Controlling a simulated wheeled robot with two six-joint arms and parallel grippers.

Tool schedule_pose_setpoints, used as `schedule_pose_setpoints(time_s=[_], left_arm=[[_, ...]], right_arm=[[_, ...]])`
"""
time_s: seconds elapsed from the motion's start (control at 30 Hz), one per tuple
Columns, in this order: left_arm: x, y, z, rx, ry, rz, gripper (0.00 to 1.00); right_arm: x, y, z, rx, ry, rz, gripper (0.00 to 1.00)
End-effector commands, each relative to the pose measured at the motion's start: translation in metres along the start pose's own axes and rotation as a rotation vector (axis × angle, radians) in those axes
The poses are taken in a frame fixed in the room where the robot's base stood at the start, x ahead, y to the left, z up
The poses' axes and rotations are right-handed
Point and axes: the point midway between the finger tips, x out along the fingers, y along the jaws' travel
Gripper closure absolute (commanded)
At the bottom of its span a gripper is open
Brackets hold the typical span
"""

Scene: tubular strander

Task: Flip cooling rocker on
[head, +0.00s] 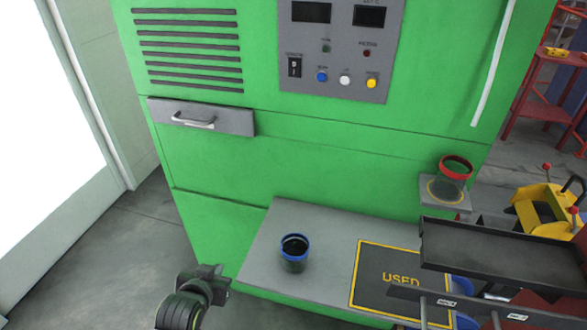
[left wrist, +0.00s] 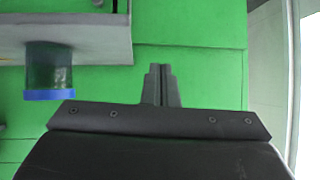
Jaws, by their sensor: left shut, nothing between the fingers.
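A black rocker switch (head: 295,67) with a white mark sits at the left of the grey control panel (head: 335,82) on the green machine. Its small label is too blurred to read, and I cannot tell its position. My left gripper (head: 217,275) is low in the head view, left of the grey shelf and well below the panel. In the left wrist view its fingers (left wrist: 161,84) are together and empty, with green machine wall behind them. The rocker does not show in the left wrist view. My right gripper is not in view.
A blue-rimmed cup (head: 294,254) stands on the grey shelf (head: 262,235), left of a dark "USED" mat (head: 375,265). A drawer with a handle (head: 200,118) sits below the vents. A red-rimmed jar (head: 453,178) and a black tray (head: 480,246) are at the right.

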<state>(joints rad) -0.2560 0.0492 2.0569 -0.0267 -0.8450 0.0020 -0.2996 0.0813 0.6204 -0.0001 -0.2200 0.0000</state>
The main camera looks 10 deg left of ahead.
Motion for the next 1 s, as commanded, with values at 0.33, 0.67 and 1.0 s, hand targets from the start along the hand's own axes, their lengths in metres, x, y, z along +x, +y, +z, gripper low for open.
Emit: schedule_pose_setpoints(time_s=[0.33, 0.67, 1.0], left_arm=[[0.013, 0.043, -0.192, -0.037, 0.628, 0.058, 1.0], [-0.023, 0.078, -0.313, -0.073, 1.099, 0.108, 1.0], [-0.044, 0.088, -0.346, -0.088, 1.257, 0.126, 1.0]], right_arm=[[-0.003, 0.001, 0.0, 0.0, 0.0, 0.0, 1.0], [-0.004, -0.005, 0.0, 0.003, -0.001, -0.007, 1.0], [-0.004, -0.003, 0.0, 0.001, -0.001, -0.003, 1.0]])
